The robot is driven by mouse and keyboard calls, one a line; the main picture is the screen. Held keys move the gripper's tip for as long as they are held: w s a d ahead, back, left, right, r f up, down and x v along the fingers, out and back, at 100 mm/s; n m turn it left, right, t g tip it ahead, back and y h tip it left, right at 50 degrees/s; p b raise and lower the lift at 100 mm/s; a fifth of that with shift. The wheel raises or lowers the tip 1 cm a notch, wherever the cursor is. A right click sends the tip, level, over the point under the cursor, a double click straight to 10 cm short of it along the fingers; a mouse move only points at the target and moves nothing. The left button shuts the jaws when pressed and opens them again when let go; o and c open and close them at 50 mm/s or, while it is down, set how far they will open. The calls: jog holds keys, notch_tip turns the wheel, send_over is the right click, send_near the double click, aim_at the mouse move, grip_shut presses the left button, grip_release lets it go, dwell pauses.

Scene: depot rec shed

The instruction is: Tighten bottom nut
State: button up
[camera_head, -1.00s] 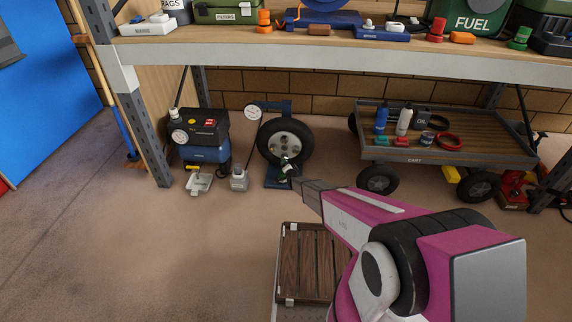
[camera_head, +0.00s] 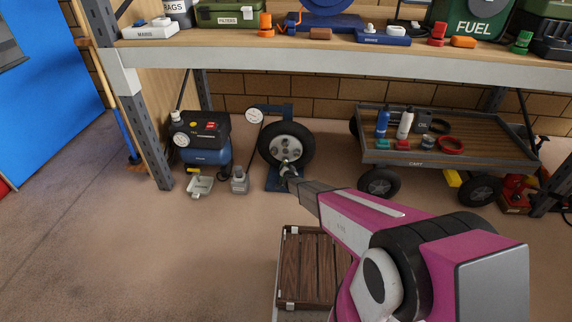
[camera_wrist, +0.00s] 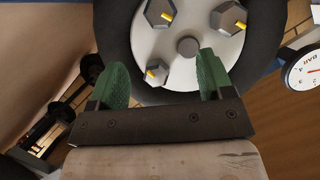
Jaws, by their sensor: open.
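The wheel (camera_head: 302,133) stands upright on a blue stand under the bench, with a pale hub carrying several nuts. In the wrist view its pale hub (camera_wrist: 207,47) fills the top middle around a round grey centre cap. Grey hex nuts with yellow marks show at upper left (camera_wrist: 159,13), upper right (camera_wrist: 228,15) and lower left (camera_wrist: 155,72). I cannot tell which is the bottom nut. My gripper (camera_wrist: 162,70) is open, its green fingers either side of the lower-left nut in the picture; contact is unclear. The right finger covers part of the hub. In the head view my gripper (camera_head: 288,169) is at the hub's lower edge.
A round gauge (camera_head: 255,115) is left of the wheel and also shows in the wrist view (camera_wrist: 303,69). A blue-black compressor (camera_head: 203,140) stands further left, and a loaded cart (camera_head: 470,153) right. A slatted wooden crate (camera_head: 313,262) is in front. The floor at left is clear.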

aim_at(286, 162)
jog(key=shift+a+r+n+g+h, duration=0.2)
jog(key=shift+a+n+g+h, duration=0.15)
jog(key=shift+n, duration=0.35)
jog(key=x, duration=1)
jog(key=shift+w+a, duration=0.1)
jog(key=shift+w, duration=0.25)
jog(key=c, duration=0.9)
